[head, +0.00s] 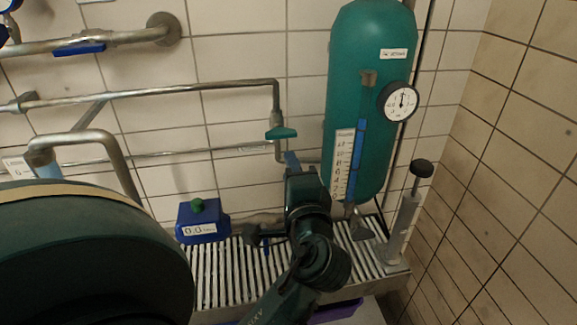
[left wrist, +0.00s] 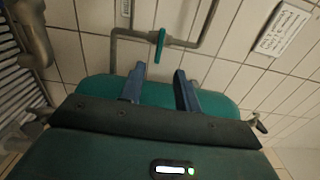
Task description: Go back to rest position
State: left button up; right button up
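My left gripper (head: 291,160) is in the middle of the head view, over the slatted bench and in front of the tiled wall. Its arm comes up from the bottom edge. In the left wrist view its two blue fingers (left wrist: 158,88) stand apart with nothing held between them. A green valve handle (head: 281,133) on the grey pipe is just above the gripper in the head view. It also shows beyond the fingers in the left wrist view (left wrist: 160,46), apart from them. My right gripper is in neither view.
A green tank (head: 365,50) with a round gauge (head: 402,102) stands close on the right. A blue box (head: 203,221) with a display and green knob sits left on the slatted bench (head: 230,285). A hand pump (head: 408,215) stands at the right end. Pipes cross the wall.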

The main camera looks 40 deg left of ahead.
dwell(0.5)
pick_arm(q)
jog(key=d+f+m+t+h, duration=0.1)
jog(key=d+f+h, duration=0.35)
jog(key=f, duration=0.45)
jog(key=d+f+m+h, duration=0.1)
jog(key=d+f+h, duration=0.35)
jog(key=f, duration=0.45)
jog(key=s+d+f+n+g+h, duration=0.1)
jog(key=s+d+f+n+h, duration=0.2)
jog(key=s+f+h, duration=0.1)
jog(key=s+d+f+n+g+h, duration=0.1)
jog(key=s+d+f+n+h, duration=0.3)
jog(key=f, duration=0.5)
jog(key=s, duration=0.2)
jog(key=shift+s+d+f, duration=0.15)
jog(key=shift+s+f, duration=0.05)
jog(key=shift+s, duration=0.1)
